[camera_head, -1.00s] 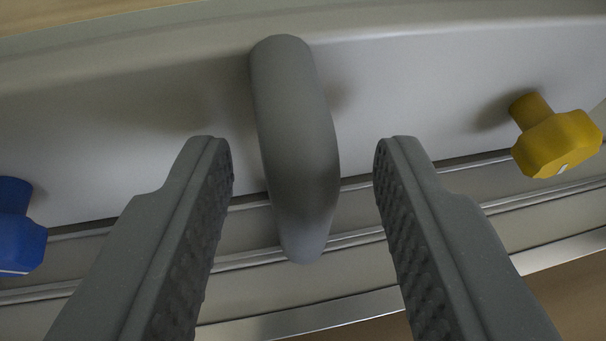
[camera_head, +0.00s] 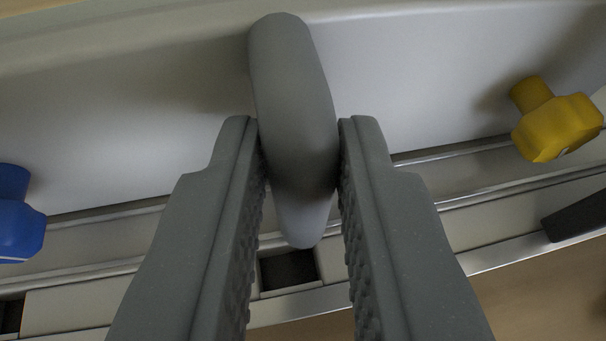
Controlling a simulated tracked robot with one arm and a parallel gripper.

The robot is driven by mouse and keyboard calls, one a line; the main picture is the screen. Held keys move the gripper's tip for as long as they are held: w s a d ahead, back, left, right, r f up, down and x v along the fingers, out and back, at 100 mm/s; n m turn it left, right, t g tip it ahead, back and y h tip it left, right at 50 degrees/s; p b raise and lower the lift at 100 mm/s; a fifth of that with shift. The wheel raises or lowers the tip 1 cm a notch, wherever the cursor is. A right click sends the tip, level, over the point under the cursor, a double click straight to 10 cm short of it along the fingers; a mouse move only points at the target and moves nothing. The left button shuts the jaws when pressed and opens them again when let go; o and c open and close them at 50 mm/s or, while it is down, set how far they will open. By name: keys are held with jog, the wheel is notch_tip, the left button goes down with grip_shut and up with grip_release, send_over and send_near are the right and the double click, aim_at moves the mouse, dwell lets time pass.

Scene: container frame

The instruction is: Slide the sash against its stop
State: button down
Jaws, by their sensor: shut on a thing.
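A grey rounded handle (camera_head: 292,95) stands out from a pale panel (camera_head: 130,130) in the camera view. I take the panel to be the sash, but I cannot tell for sure. My gripper (camera_head: 299,125) has one finger on each side of the handle and is shut on it. The handle's rounded tip shows between the fingers. A metal-edged rail (camera_head: 460,215) runs across below the panel. I cannot make out a stop for certain.
A blue knob (camera_head: 18,222) sits at the left and a yellow knob (camera_head: 557,127) at the right, both clear of my fingers. A dark square opening (camera_head: 288,270) lies in the rail below the handle. A dark bar (camera_head: 578,216) lies at the right edge.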

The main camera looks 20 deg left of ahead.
jog(key=shift+w+d, duration=0.2)
jog(key=c, duration=1.3)
grip_release()
jog(key=shift+c, duration=0.2)
jog(key=shift+s, duration=0.1)
jog(key=shift+d, duration=0.1)
jog(key=v, duration=1.3)
jog(key=shift+s+d+p, duration=0.2)
jog(key=shift+s+p, duration=0.1)
jog(key=shift+p, duration=0.1)
